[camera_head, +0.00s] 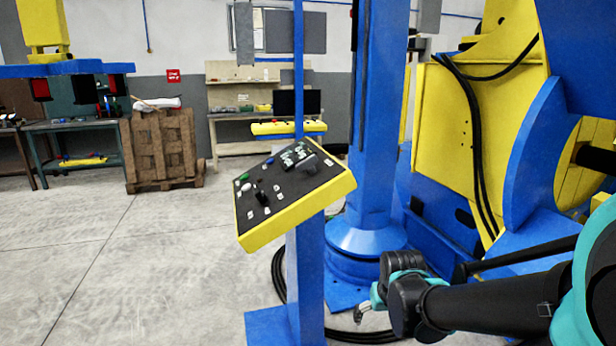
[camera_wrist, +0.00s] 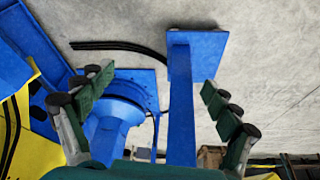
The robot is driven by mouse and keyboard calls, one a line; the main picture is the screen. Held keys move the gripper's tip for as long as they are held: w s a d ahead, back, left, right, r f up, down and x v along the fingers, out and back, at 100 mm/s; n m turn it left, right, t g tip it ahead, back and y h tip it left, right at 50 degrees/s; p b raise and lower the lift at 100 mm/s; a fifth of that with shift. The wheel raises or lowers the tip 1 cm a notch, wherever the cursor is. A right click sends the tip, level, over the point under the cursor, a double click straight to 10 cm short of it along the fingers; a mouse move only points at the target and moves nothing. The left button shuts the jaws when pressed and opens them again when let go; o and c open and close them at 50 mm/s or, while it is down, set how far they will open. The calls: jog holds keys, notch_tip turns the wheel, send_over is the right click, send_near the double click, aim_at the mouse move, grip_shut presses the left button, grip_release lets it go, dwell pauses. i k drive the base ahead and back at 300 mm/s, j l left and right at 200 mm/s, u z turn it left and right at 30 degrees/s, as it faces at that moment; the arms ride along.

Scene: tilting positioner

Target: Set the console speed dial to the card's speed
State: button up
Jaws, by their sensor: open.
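The console (camera_head: 245,237) is a yellow box with a tilted dark panel on a blue post, left of my gripper in the head view. The panel carries a black knob (camera_head: 262,198), a grey cylindrical part (camera_head: 307,163), green and blue buttons, white labels and small displays with green digits. I cannot tell which control is the speed dial, and its setting is unreadable. No card with a speed is legible. My gripper (camera_head: 366,308) is low, right of the console post, apart from it. In the wrist view its fingers (camera_wrist: 155,95) are spread and empty.
The console's blue post (camera_wrist: 182,110) and base plate show beyond my fingers. A thick blue column (camera_head: 365,120) and the yellow and blue positioner (camera_head: 480,130) stand behind and right. Black cables lie on the floor. Floor left of the console is clear, before wooden pallets (camera_head: 160,148).

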aim_at(262, 198)
jog(key=l+z, duration=0.1)
jog(key=z, duration=0.35)
jog(key=l+z, duration=0.15)
jog(key=z, duration=0.3)
jog(key=i+z, duration=0.1)
jog(key=z, duration=0.4)
jog(key=l+z, duration=0.15)
jog(key=z, duration=0.3)
jog(key=i+z, duration=0.1)
jog(key=z, duration=0.35)
jog(key=i+l+z, duration=0.15)
jog(key=i+z, duration=0.5)
jog(key=i, duration=0.3)
jog(key=k+j+z, duration=0.1)
jog(key=j, duration=0.3)
jog(key=k+j+z, duration=0.15)
jog(key=j, duration=0.2)
jog(key=k+j+z, duration=0.1)
jog(key=j, duration=0.25)
jog(key=k+j+z, duration=0.15)
jog(key=k+j, duration=0.25)
jog(key=u, duration=2)
